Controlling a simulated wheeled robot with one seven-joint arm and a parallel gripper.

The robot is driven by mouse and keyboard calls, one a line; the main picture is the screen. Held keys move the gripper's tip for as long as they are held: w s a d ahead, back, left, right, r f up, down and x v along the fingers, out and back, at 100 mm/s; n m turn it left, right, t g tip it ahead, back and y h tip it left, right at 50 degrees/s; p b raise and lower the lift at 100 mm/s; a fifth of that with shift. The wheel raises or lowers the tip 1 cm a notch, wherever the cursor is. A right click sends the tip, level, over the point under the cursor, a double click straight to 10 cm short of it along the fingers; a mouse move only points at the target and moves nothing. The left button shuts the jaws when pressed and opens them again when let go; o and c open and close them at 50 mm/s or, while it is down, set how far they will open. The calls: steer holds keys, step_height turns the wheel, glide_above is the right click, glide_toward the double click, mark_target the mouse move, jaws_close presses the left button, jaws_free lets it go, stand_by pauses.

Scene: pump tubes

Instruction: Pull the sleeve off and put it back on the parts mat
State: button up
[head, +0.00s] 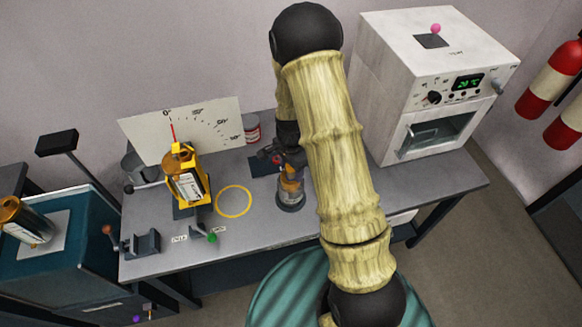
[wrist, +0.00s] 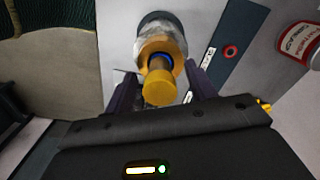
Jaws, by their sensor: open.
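An upright pump tube (head: 290,190) stands on the grey bench, partly behind my arm in the head view. The wrist view looks down on its yellow end piece (wrist: 160,88), with a blue ring and a wider orange collar (wrist: 163,45) below. I cannot tell which of these parts is the sleeve. My gripper (wrist: 161,76) is open, with one dark finger on each side of the yellow piece. Gaps to the fingers are hard to judge. The dark blue parts mat (wrist: 229,45) lies beside the tube, with a red ring on it; the mat also shows in the head view (head: 260,167).
A yellow clamp stand (head: 187,178) with a dial board (head: 190,130) stands left on the bench. A yellow circle (head: 234,201) marks clear bench. A red-and-white can (wrist: 300,43) is beyond the mat. A white oven (head: 430,80) stands right.

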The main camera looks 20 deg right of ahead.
steer(key=shift+f, duration=0.3)
jaws_close()
stand_by(0.3)
steer(key=shift+r+p, duration=0.5)
steer(key=shift+r, duration=0.15)
stand_by(0.6)
steer(key=shift+r+p, duration=1.75)
steer(key=shift+r, duration=0.5)
